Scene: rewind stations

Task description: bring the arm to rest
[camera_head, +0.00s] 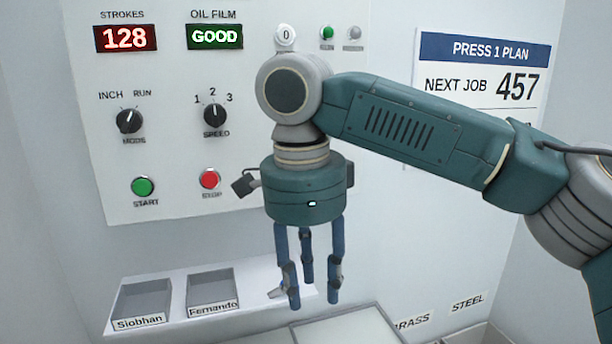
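My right arm (400,125) comes in from the right and reaches across in front of the control panel (175,60). Its teal wrist hangs downward. My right gripper (312,292) points down with its blue fingers apart and nothing visible between them. It is in front of the right end of the white shelf (235,312); I cannot tell the distance. My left gripper is not in view. The arm and wrist hide part of the panel's right side.
The panel has a green START button (143,187), a red STOP button (209,179), a MODE knob (130,121) and a SPEED knob (215,115). Trays labelled Siobhan (144,300) and Fernando (212,292) sit on the shelf. A plan board (480,75) hangs behind my arm.

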